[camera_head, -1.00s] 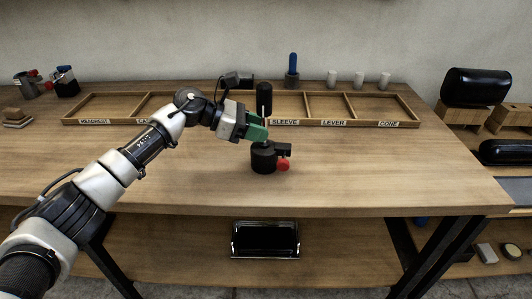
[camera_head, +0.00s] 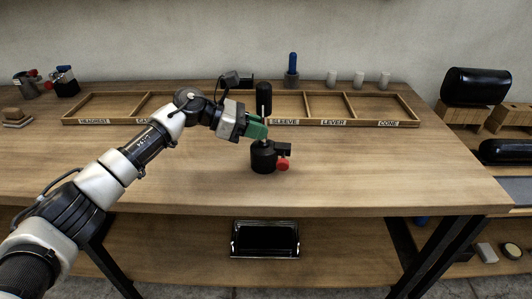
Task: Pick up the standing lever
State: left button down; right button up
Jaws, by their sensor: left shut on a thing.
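The standing lever (camera_head: 264,98) is upright, with a black cylindrical grip on top and a thin metal rod below. Its lower end is at a black clamp base (camera_head: 262,157) with a red knob, standing on the workbench. My left gripper (camera_head: 262,131), with green fingers, comes from the left and is shut on the lever's rod, just above the base. The fingers hide part of the rod. My right gripper is not in view.
A wooden tray (camera_head: 361,124) with labelled compartments, including LEVER, lies behind the base on the workbench (camera_head: 380,170). A blue-handled tool (camera_head: 292,65) and several pale cylinders stand behind it. The bench front right is clear.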

pick_arm(q)
jog(key=shift+r, duration=0.15)
dwell(0.6)
jog(key=shift+r, duration=0.6)
notch_tip(320, 180, up, 3)
jog(key=shift+f, duration=0.1)
jog(key=s+d+r+b, duration=0.1)
jog(key=s+d+r, duration=0.4)
jog(key=d, duration=0.5)
notch_tip(320, 180, up, 2)
jog(key=shift+s+d, duration=0.15)
jog(key=shift+s, duration=0.1)
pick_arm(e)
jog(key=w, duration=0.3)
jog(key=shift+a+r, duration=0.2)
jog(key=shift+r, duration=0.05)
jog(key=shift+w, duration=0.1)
